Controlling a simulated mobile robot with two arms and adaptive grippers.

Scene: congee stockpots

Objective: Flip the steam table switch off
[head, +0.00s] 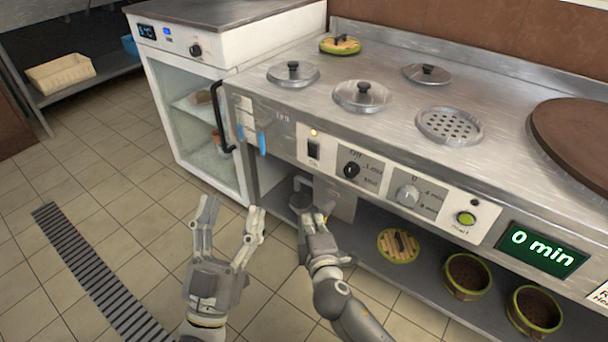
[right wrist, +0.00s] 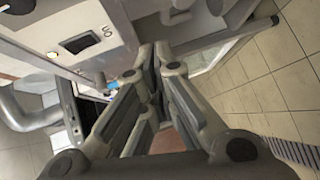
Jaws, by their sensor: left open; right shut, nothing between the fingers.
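The steam table switch (head: 313,149) is a small black rocker on a white plate at the left of the steam table's front panel. In the right wrist view the dark switch (right wrist: 76,44) shows at upper left, apart from my fingers. My right gripper (head: 306,210) is shut and empty, below the switch and in front of the lower shelf opening; its closed fingers (right wrist: 158,62) fill the middle of the wrist view. My left gripper (head: 232,212) is open and empty, lower left of the switch over the floor.
The steam table (head: 390,75) carries several lids. A black knob (head: 351,170), a grey timer dial (head: 408,195) and a green button (head: 466,218) sit right of the switch. A glass-door cabinet (head: 190,110) stands left. Pots (head: 467,277) stand on the lower shelf. Floor at left is clear.

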